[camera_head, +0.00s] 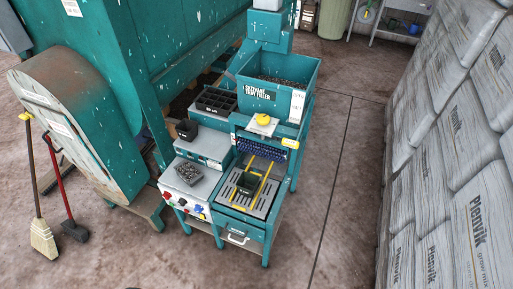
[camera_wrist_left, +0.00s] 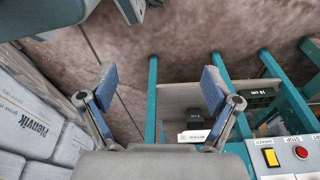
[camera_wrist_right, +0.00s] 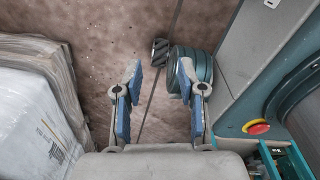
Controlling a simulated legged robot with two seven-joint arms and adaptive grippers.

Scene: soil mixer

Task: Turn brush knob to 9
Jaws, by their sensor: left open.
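The teal tray filler machine (camera_head: 255,93) stands in the middle of the head view. A yellow knob (camera_head: 263,119) sits on a white plate on the front of its hopper; its numbers are too small to read, and I cannot tell whether it is the brush knob. Under it is a dark blue brush-like strip (camera_head: 262,150). My left gripper (camera_wrist_left: 158,78) is open and empty in the left wrist view, its fingers wide apart. My right gripper (camera_wrist_right: 158,88) is open and empty in the right wrist view, its fingers less wide apart. Neither gripper shows in the head view.
A black pot (camera_head: 247,184) sits on the slotted deck between yellow rails. Stacked bags (camera_head: 470,145) line the right. Floor right of the machine is clear.

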